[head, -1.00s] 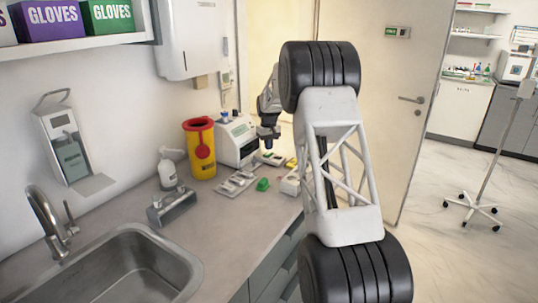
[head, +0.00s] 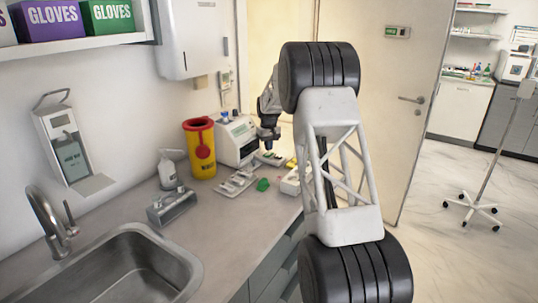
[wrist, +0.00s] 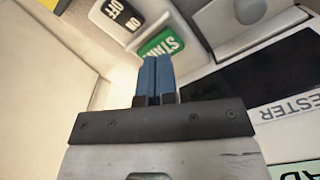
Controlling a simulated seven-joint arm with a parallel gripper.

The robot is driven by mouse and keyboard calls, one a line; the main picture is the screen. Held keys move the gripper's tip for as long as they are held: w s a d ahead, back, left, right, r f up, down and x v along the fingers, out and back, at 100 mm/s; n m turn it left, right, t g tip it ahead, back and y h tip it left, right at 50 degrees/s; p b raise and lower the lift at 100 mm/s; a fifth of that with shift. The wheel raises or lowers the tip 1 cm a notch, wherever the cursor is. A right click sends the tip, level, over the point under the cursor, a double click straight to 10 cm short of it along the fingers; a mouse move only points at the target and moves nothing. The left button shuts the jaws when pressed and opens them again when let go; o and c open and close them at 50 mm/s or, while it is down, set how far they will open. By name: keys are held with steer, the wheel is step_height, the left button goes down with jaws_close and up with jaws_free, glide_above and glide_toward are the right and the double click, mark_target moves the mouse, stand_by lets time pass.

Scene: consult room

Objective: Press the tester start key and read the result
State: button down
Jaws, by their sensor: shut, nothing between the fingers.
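The tester (head: 237,138) is a white box with a dark screen on the counter, beside the yellow bin. In the wrist view its black screen (wrist: 255,92) and part of the word TESTER show at the right. The green start key (wrist: 162,44), marked with white letters, lies just beyond my fingertips and is partly hidden by them. My gripper (wrist: 156,62) is shut and empty, with its two blue fingers together. I cannot tell whether the tips touch the key. In the head view my gripper (head: 268,138) is at the tester's front. No result is readable.
A black ON/OFF switch (wrist: 122,14) sits left of the green key, and a round grey knob (wrist: 249,10) sits right of it. A yellow bin (head: 201,150), a metal tray (head: 237,184) and a green item (head: 263,185) are close by. The sink is nearer.

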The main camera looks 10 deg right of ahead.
mark_target(269, 153)
steer(key=shift+f, duration=1.05)
stand_by(0.4)
steer(key=shift+r, duration=0.15)
stand_by(0.3)
steer(key=shift+r, duration=3.35)
